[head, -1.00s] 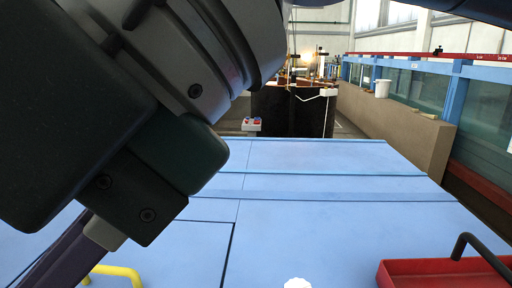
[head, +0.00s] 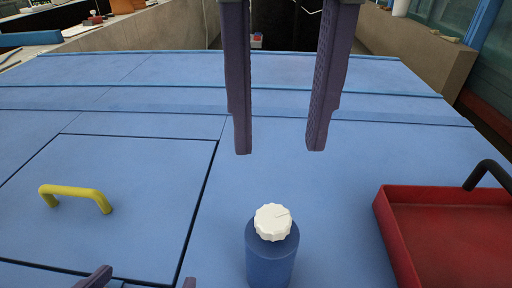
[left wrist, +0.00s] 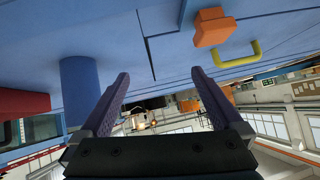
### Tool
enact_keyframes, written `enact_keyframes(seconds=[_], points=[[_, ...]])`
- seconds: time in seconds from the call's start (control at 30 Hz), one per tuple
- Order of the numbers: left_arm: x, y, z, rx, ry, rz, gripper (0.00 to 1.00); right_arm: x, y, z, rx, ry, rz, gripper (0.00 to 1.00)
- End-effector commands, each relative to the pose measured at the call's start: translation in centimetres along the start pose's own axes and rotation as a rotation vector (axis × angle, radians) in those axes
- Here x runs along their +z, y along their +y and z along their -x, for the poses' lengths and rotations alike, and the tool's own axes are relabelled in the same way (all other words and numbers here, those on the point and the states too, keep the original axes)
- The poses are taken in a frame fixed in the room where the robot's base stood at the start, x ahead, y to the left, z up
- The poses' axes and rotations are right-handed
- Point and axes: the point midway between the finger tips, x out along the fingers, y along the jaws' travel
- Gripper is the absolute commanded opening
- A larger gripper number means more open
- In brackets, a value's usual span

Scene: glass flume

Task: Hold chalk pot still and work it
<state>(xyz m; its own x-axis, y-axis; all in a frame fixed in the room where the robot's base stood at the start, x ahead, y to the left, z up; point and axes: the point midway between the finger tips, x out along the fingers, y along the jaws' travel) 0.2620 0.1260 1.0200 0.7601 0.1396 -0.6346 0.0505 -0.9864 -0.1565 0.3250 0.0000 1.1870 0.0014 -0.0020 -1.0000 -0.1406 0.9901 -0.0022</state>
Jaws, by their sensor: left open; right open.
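The chalk pot (head: 270,252) is a blue cylinder with a white ridged cap (head: 272,222). It stands upright on the blue deck, its foot cut off by the lower edge of the head view. It also shows in the left wrist view (left wrist: 80,85), upside down, left of the fingers. My left gripper (head: 142,281) is open at the bottom edge of the head view, left of the pot and apart from it. Its fingers also show in the left wrist view (left wrist: 161,74). My right gripper (head: 279,150) is open and empty, fingers pointing down, above the pot in the picture and not touching it.
A red tray (head: 384,222) with a black handle lies right of the pot. A yellow handle (head: 75,194) rises from a deck panel at the left. An orange block (left wrist: 210,27) shows in the left wrist view. The deck around the pot is clear.

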Motion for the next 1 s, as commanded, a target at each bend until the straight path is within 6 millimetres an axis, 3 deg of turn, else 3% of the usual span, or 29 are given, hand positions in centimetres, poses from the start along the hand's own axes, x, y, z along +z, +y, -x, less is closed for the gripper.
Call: enact_keyframes(seconds=[0.1,0.2,0.4,1.0], points=[[-0.6,4.2,1.0,0.121,0.172,-0.016,1.0,0.0,0.0,0.0,0.001,0.001,0.001,0.5],[-0.3,7.1,2.3,0.23,0.262,-0.025,1.0,0.0,0.0,0.0,0.001,0.001,0.001,0.5],[0.2,9.9,3.6,0.346,0.326,-0.034,1.0,0.0,0.0,0.0,0.002,0.001,0.001,0.5],[-2.6,13.0,-4.2,0.351,0.327,-0.03,1.0,0.0,0.0,0.0,0.002,0.001,0.001,0.5]])
